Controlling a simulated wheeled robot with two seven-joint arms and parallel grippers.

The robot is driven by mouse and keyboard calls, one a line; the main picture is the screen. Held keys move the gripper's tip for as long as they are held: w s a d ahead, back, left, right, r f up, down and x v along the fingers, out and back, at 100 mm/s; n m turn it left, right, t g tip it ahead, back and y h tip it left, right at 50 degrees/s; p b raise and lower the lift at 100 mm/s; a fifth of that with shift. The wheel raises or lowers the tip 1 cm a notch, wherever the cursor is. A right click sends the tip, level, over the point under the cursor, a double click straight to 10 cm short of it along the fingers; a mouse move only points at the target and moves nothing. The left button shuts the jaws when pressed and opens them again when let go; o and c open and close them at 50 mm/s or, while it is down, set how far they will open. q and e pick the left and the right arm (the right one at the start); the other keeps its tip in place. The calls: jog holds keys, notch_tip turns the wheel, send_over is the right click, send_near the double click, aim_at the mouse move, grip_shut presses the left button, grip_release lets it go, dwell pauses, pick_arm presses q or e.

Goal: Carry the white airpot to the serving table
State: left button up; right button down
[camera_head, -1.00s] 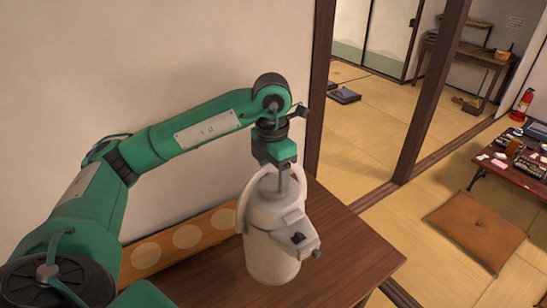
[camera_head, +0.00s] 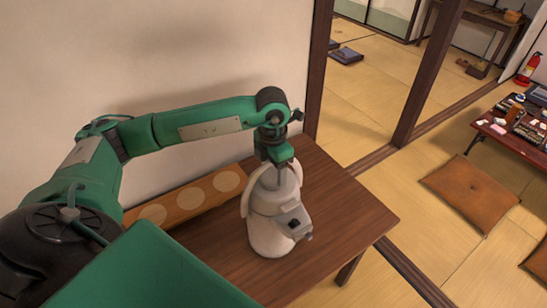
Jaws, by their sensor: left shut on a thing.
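The white airpot (camera_head: 268,228) stands upright on, or just over, the brown wooden table near me; I cannot tell whether its base touches the top. My left gripper (camera_head: 281,178) comes down from above and is shut on the airpot's handle (camera_head: 247,191). The fingertips are partly hidden at the airpot's top. My right gripper is out of view. A low dark red table (camera_head: 487,146) with many small items stands on the tatami at the far right; I cannot tell whether it is the serving table.
The brown wooden table (camera_head: 340,208) is clear to the right of the airpot. A wooden board with pale round spots (camera_head: 190,201) lies along the wall. A dark wooden post (camera_head: 430,75) stands beyond. Floor cushions (camera_head: 471,193) lie on the tatami. A fire extinguisher (camera_head: 529,68) stands far right.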

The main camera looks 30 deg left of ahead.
pick_arm(q)
jog(key=shift+w, duration=0.1)
jog(key=o, duration=1)
jog(key=shift+f, duration=0.15)
jog(key=o, duration=0.4)
jog(key=shift+s+d, duration=0.1)
jog(key=shift+s, duration=0.1)
jog(key=shift+w+r+b, duration=0.1)
jog(key=shift+r+b, duration=0.15)
jog(key=shift+b, duration=0.05)
notch_tip(320, 180, up, 10)
jog(key=b, duration=0.4)
jog(key=shift+r, duration=0.9)
